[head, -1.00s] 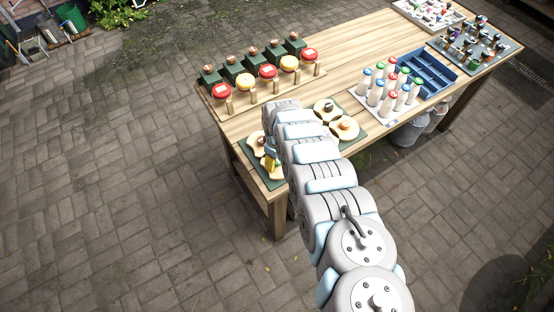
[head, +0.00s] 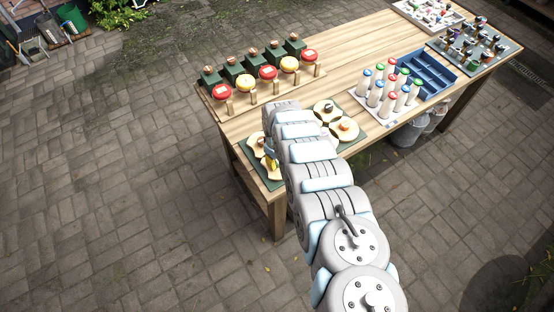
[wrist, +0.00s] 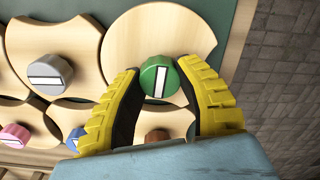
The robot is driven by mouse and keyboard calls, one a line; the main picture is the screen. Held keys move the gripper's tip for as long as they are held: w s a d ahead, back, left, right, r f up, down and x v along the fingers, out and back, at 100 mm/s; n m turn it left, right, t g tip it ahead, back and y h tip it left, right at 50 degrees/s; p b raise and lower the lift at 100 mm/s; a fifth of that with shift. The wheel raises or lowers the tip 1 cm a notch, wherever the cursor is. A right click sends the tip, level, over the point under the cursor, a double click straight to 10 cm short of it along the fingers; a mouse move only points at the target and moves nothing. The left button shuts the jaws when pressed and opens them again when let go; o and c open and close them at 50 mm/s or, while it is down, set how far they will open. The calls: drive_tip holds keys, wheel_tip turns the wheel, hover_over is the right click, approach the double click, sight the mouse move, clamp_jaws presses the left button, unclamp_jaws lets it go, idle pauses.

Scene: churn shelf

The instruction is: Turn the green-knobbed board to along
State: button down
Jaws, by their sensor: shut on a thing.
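The green knob (wrist: 159,77) sits on a pale wooden board (wrist: 172,27) with curved cut-outs in the wrist view. Its white stripe stands nearly upright in the picture. My gripper (wrist: 160,70) has its yellow fingers on both sides of the knob and is shut on it. In the head view a bit of my yellow gripper (head: 272,158) shows over the left end of the board group, beside my arm. The arm hides part of the boards there, and I cannot make out the green knob in that view.
Neighbouring boards carry a grey knob (wrist: 50,74), a pink knob (wrist: 15,135), a blue knob (wrist: 75,138) and a brown knob (wrist: 157,136). On the table (head: 352,42) stand red- and yellow-topped items (head: 268,72), bottles (head: 392,92) and a blue tray (head: 430,73).

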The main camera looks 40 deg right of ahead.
drive_tip(key=m+p, duration=0.1)
drive_tip(key=m, duration=0.3)
drive_tip(key=shift+a, duration=0.1)
drive_tip(key=m, duration=0.4)
drive_tip(key=shift+f+m, duration=0.1)
drive_tip(key=shift+m, duration=0.3)
drive_tip(key=m+b, duration=0.2)
drive_tip(key=m, duration=0.2)
drive_tip(key=shift+f, duration=0.1)
drive_tip(key=shift+m+b, duration=1.05)
drive_tip(key=shift+m, duration=1.15)
drive_tip(key=c, duration=0.6)
unclamp_jaws()
drive_tip(key=shift+r, duration=0.3)
